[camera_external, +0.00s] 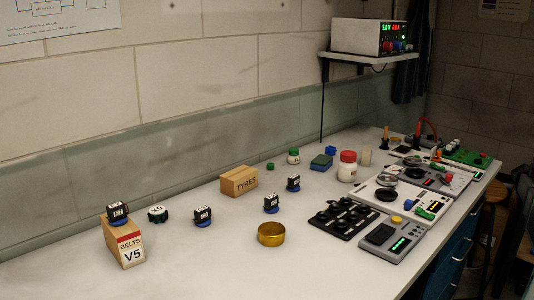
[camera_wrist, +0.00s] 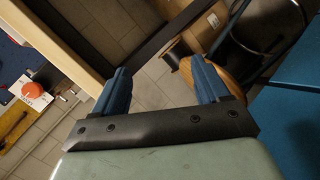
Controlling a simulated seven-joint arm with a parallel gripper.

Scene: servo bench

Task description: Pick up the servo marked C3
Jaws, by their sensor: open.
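One servo (camera_external: 118,211) sits on top of the BELTS box (camera_external: 124,243) at the left. Others stand on the bench: one servo (camera_external: 203,216) right of that box, one servo (camera_external: 271,203) near the middle, and one servo (camera_external: 293,183) farther back. Their marks are too small to read surely, so I cannot tell which is C3. My gripper (camera_wrist: 160,68) shows only in the wrist view, with its blue fingers apart and nothing between them. It points toward the tiled floor, with no servo in that view.
Jars and instruments crowd the right side. The front left bench is clear. A wooden stool (camera_wrist: 215,72) shows beyond my fingers.

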